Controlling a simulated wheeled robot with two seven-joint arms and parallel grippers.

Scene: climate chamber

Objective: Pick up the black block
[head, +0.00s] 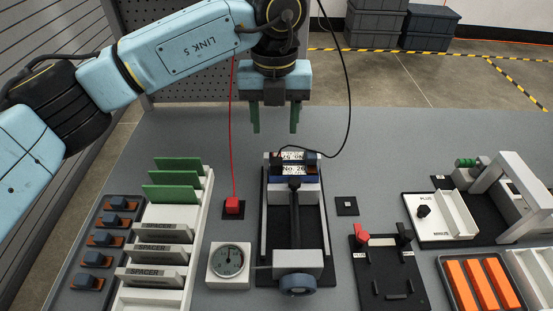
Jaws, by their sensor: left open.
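A black cable curves down on the right of my left gripper to the far end of the clamp fixture (264,225). A small dark block (312,158) sits there beside the labelled part; I take it for the black block, but it is small and partly crossed by the cable. My left gripper (274,128) hangs above and behind that end, pointing down. Its two green-tipped fingers are apart with nothing between them. A red block (233,205) with a red cable rests on a dark pad left of the fixture. My right gripper is not in view.
A dial gauge (228,264) stands front left. A white rack (196,215) with green boards and spacers is at left. A black terminal board (388,275) and a white press (520,190) stand right.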

